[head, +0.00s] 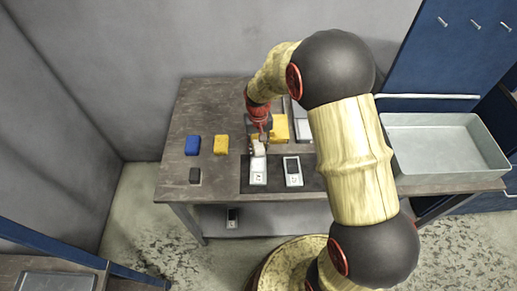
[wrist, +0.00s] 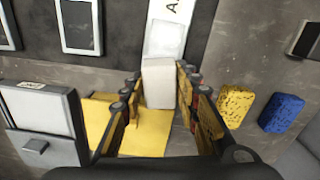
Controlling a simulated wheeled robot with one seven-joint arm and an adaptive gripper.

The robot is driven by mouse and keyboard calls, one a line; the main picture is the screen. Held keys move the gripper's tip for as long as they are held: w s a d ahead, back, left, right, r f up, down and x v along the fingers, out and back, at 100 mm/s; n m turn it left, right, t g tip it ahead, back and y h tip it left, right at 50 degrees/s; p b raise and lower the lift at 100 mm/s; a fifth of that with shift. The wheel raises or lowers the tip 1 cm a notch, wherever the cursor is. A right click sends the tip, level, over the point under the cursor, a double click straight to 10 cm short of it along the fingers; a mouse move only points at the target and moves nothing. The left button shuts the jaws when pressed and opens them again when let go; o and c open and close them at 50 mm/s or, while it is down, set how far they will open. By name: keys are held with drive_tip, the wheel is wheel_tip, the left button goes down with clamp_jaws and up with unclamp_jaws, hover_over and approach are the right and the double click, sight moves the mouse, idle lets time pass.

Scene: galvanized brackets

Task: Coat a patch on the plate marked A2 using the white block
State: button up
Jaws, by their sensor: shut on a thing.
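My gripper (wrist: 158,88) is shut on a white block (wrist: 157,80), which sits between its fingers. In the head view my gripper (head: 258,142) holds the white block (head: 259,149) at the far end of a pale plate (head: 258,172). In the wrist view this plate (wrist: 168,38) carries a label of which only an "A" shows; the rest is cut off by the frame edge. The block overlaps the plate's end in view; I cannot tell whether they touch. A second plate (head: 293,172), with a dark panel in a pale frame, lies to its right.
A yellow item (head: 279,128) lies behind the plates, beside a grey box (wrist: 45,110). A blue block (head: 192,145), a yellow sponge (head: 221,145) and a small dark block (head: 195,175) lie left. A metal tray (head: 430,180) stands right. The table's left part is mostly bare.

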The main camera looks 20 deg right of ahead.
drive_tip(key=shift+w+r+p, duration=0.3)
drive_tip(key=shift+r+p, duration=0.2)
drive_tip(key=shift+r, duration=0.35)
drive_tip(key=shift+s+r+p, duration=0.15)
drive_tip(key=shift+r+p, duration=0.75)
drive_tip(key=shift+r, duration=0.6)
